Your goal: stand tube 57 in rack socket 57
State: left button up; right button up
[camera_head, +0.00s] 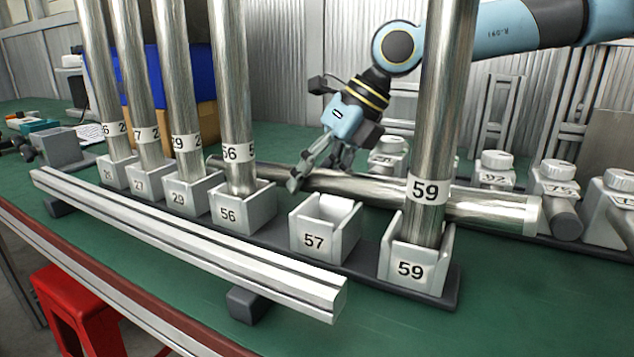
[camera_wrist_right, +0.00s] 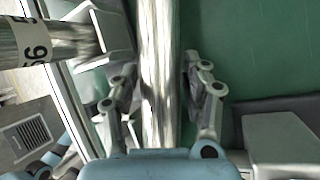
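A long shiny metal tube (camera_head: 385,190) lies behind the rack, passing behind the standing tube 59. No number shows on it, so I cannot confirm that it is tube 57. Rack socket 57 (camera_head: 314,243) is an empty, open-topped grey cup between sockets 56 and 59. My right gripper (camera_head: 318,168) is lowered over the lying tube near its left part. In the right wrist view the tube (camera_wrist_right: 160,75) runs between the two spread fingers (camera_wrist_right: 160,98), with a gap visible at least on the right side. My left gripper is not in view.
Tube 59 (camera_head: 443,120) and tube 56 (camera_head: 232,90) stand in sockets either side of socket 57. Several more tubes stand to the left. A metal rail (camera_head: 190,240) runs along the front. Several white-capped, numbered holders (camera_head: 495,170) stand behind at the right.

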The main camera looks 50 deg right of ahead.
grip_shut()
dwell(0.3)
